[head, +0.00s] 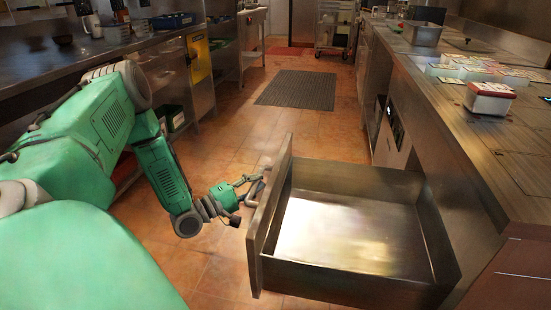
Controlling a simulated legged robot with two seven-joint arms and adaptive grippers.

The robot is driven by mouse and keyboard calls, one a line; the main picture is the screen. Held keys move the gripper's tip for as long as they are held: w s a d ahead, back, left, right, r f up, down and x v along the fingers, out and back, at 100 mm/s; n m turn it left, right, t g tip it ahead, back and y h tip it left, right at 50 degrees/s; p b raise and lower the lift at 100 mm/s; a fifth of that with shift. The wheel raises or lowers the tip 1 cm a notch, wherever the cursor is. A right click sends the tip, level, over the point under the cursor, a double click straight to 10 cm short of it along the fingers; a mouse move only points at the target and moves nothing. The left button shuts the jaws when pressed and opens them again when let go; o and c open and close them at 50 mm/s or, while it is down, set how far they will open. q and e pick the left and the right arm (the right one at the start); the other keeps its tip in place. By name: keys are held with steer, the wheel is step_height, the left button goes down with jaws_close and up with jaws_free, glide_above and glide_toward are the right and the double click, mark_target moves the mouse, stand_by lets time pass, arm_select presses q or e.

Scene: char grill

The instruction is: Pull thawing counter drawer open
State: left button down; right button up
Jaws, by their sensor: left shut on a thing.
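The thawing counter drawer (345,283) stands pulled well out from the steel counter on the right. Its inside is empty and shows a bare metal floor. The drawer's front panel (267,225) faces left, toward my left arm. My left gripper (254,186) is at the outer side of that panel, shut on the drawer handle (256,190). The fingers partly hide the handle. My right gripper is not in view.
The counter (440,95) on the right carries a red-and-white box (490,98) and several small containers. A dark floor mat (297,89) lies in the aisle, with a steel cart (335,30) beyond. Another counter runs along the left.

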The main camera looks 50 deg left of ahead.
arm_select(q)
steer(key=shift+s+a+f, duration=0.3)
steer(key=shift+s+a, duration=0.2)
steer(key=c, duration=1.5)
jaws_free()
steer(key=shift+c, duration=0.2)
steer(key=shift+o, duration=0.3)
steer(key=shift+w+a, duration=0.1)
steer(key=shift+w, duration=0.05)
steer(key=v, duration=1.2)
